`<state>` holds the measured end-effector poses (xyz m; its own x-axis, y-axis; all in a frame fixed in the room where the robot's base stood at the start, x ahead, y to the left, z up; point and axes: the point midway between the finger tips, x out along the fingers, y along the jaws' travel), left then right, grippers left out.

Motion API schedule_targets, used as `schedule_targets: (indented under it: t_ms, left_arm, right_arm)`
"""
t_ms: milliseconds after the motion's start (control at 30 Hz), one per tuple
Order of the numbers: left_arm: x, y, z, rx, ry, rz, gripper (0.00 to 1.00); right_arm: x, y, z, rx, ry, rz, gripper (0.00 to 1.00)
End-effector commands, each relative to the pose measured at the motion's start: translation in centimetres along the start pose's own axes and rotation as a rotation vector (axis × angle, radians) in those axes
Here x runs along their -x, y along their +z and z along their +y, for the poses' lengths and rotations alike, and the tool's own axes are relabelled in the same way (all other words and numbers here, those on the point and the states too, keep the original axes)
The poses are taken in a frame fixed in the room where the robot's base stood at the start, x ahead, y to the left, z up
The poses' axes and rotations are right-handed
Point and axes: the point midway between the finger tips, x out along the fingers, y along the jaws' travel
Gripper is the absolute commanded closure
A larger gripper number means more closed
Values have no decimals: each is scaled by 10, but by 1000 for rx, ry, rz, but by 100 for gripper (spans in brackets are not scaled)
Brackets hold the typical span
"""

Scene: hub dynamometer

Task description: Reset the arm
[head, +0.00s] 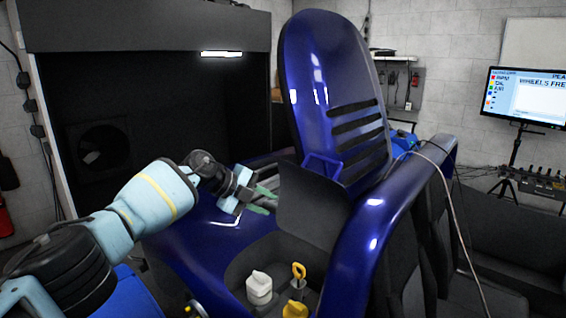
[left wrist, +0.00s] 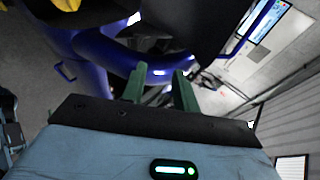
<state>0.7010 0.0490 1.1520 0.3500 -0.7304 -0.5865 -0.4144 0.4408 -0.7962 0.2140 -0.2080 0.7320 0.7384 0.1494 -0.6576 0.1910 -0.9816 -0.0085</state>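My left arm (head: 150,200) comes in from the left and reaches over the front of a glossy dark blue car body (head: 205,230). My left gripper (head: 262,202) is at the arm's end, close to the raised blue panel with dark slots (head: 335,90). Its two green fingers are apart with nothing seen between them. In the left wrist view the gripper (left wrist: 158,88) also shows spread fingers, with blue bodywork (left wrist: 105,55) beyond them. Whether the fingers touch the bodywork cannot be told. My right gripper is not in view.
An open bay below the gripper holds a white capped container (head: 259,288), a yellow loop handle (head: 298,271) and a yellow cap (head: 294,309). A dark flat panel (head: 310,205) stands just right of the gripper. A monitor (head: 528,97) stands at the right.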

Motion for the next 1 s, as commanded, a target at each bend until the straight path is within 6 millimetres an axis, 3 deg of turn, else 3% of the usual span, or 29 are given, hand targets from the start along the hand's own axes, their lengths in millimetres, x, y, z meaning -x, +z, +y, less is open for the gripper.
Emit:
schedule_targets:
  t_ms: [33,200,433,700,867,1000]
  left_arm:
    - [-18,-10,13,18,-24,41,70]
    - [-73,-50,49,99,-150,171,70]
    - [-125,-108,99,301,-377,301,70]
    - [-144,-146,161,619,-613,316,70]
    - [-141,-156,207,829,-719,259,70]
    - [-132,-160,255,1016,-784,174,70]
  right_arm:
    - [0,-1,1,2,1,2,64]
    - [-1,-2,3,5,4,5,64]
    - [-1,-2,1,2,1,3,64]
    - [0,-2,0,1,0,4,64]
    - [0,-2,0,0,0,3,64]
    - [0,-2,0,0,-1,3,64]
